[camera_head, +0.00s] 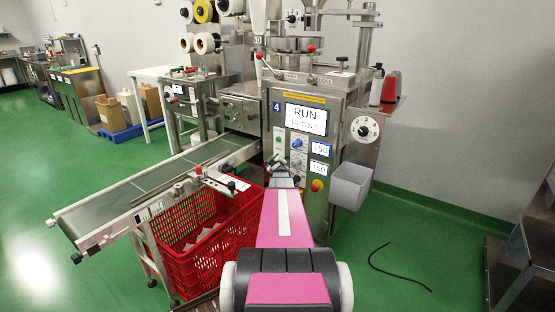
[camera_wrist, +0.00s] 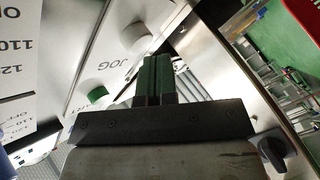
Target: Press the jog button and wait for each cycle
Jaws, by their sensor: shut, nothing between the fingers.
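The packing machine's control panel (camera_head: 303,140) faces me, with a screen (camera_head: 306,117) reading RUN. In the wrist view a white round button (camera_wrist: 135,36) sits on the panel near the word JOG. A green button (camera_wrist: 97,94) sits lower left of it, and a green button also shows in the head view (camera_head: 278,139). My gripper (camera_head: 276,162) is at the lower left of the panel. Its dark fingers (camera_wrist: 157,62) are together and empty, with the tips close to the white button. I cannot tell whether they touch it.
A red emergency button (camera_head: 317,185) and two blue knobs (camera_head: 297,143) are on the panel. A red crate (camera_head: 205,250) stands below the conveyor (camera_head: 150,185) at left. A grey bin (camera_head: 350,185) hangs at right. A black cable (camera_head: 390,270) lies on the green floor.

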